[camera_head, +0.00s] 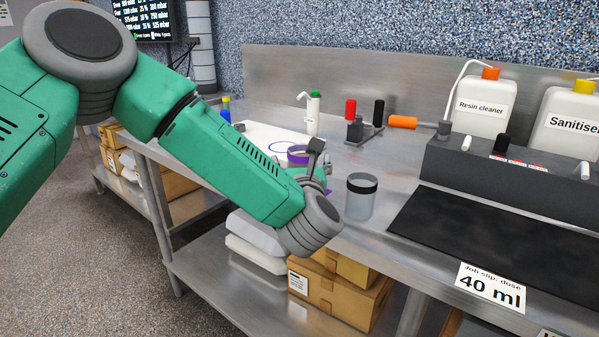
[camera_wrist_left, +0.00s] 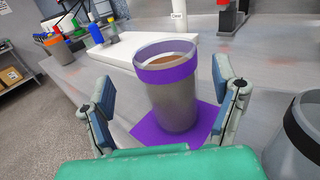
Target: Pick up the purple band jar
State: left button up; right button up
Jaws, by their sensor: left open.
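The purple band jar (camera_wrist_left: 176,103) is a grey, see-through jar with a purple band near its rim. It stands upright on a purple square (camera_wrist_left: 147,134) in the left wrist view. In the head view only its purple band (camera_head: 297,155) shows clearly; my left arm and gripper hide the rest. My left gripper (camera_wrist_left: 163,78) is open, with one blue-padded finger on each side of the jar in the wrist view. A gap shows between each finger and the jar. In the head view the left gripper (camera_head: 318,172) is partly hidden behind its wrist. My right gripper is not in view.
A black band jar (camera_head: 360,198) stands close by on the steel bench, right of my left wrist; it also shows in the wrist view (camera_wrist_left: 296,138). A green-capped bottle (camera_head: 313,114) and a stand with red and black pieces (camera_head: 362,128) are behind. A dark mat (camera_head: 480,240) lies at right.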

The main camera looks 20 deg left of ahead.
pick_arm(q)
jog(key=shift+w+a, duration=0.1)
jog(key=shift+w, duration=1.85)
jog(key=shift+a, duration=0.3)
jog(key=c, duration=0.4)
jog(key=shift+a, duration=0.1)
jog(key=c, duration=1.1)
jog(key=shift+c, duration=0.2)
jog(key=shift+r, duration=0.1)
